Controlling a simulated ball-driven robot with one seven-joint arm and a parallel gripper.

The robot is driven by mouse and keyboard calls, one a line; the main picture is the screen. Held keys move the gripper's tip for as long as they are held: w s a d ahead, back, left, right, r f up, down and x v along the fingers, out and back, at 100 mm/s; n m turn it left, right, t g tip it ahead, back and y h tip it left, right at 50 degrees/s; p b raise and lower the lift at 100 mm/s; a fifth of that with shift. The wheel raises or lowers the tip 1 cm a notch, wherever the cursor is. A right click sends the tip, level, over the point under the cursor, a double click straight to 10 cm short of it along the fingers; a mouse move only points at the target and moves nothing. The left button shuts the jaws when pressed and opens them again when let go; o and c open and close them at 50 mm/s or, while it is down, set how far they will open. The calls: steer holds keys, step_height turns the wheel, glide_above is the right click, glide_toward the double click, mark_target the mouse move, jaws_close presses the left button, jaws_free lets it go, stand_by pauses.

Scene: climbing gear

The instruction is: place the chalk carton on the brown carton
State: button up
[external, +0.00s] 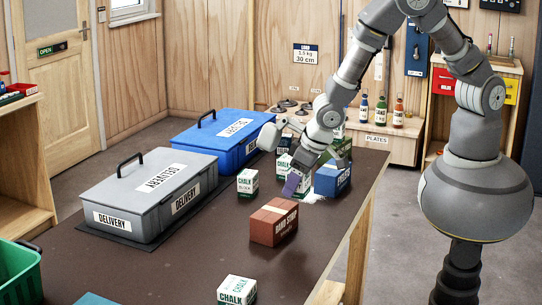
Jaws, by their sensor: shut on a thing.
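The brown carton (274,222) stands on the dark table, right of centre, with a bare flat top. My gripper (297,182) is behind it and slightly to its right, pointing down. It is shut on a white and green chalk carton (305,184), which is largely hidden by a purple finger. I cannot tell whether this carton touches the table. Other chalk cartons stand on the table: one to the left (248,182), one behind my gripper (284,162), and one at the front edge (237,290).
A blue carton (332,180) stands close to the right of my gripper. A grey delivery box (150,200) and a blue delivery box (225,140) occupy the left and back. A green crate (18,272) is at front left. The table between grey box and brown carton is clear.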

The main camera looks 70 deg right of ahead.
glide_above(267, 207)
steer(key=s, duration=0.2)
steer(key=shift+w+a+f+b, duration=0.1)
steer(key=shift+w+f+b, duration=0.15)
steer(key=shift+f+b, duration=0.7)
steer(key=shift+f, duration=1.05)
steer(key=shift+f, duration=0.15)
steer(key=o, duration=1.1)
